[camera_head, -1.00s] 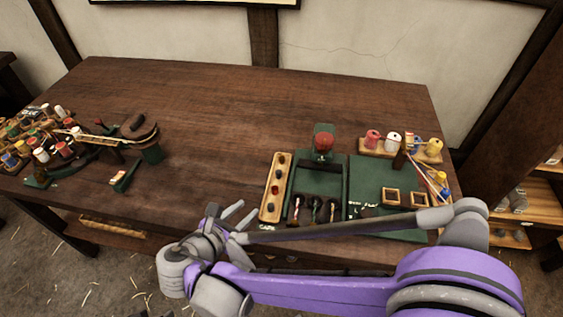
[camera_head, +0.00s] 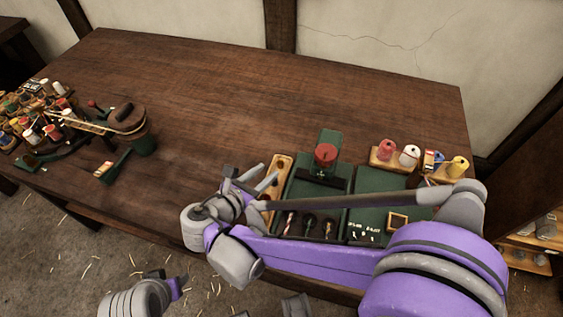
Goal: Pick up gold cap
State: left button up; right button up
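The narrow wooden cap tray (camera_head: 281,165) stands on the table left of the green board. Its far end shows small dark round caps. My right gripper and arm hide its near part. I cannot make out a gold cap. My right gripper (camera_head: 250,178) is over the tray's near left side, with its fingers spread and nothing seen between them. I cannot tell its height above the tray. Part of my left arm (camera_head: 138,299) shows at the bottom left, low in front of the table. Its fingers cannot be made out clearly.
The green board (camera_head: 376,206) holds a red-topped post (camera_head: 325,155), several small tools and a small wooden frame (camera_head: 397,223). A rope tool (camera_head: 127,120) and many spools fill the left. The table's middle is clear.

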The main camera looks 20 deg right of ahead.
aim_at(279, 163)
jog(key=x, duration=0.6)
jog(key=shift+d+f+b, duration=0.25)
jog(key=shift+b, duration=0.1)
jog(key=shift+c, duration=0.2)
grip_shut()
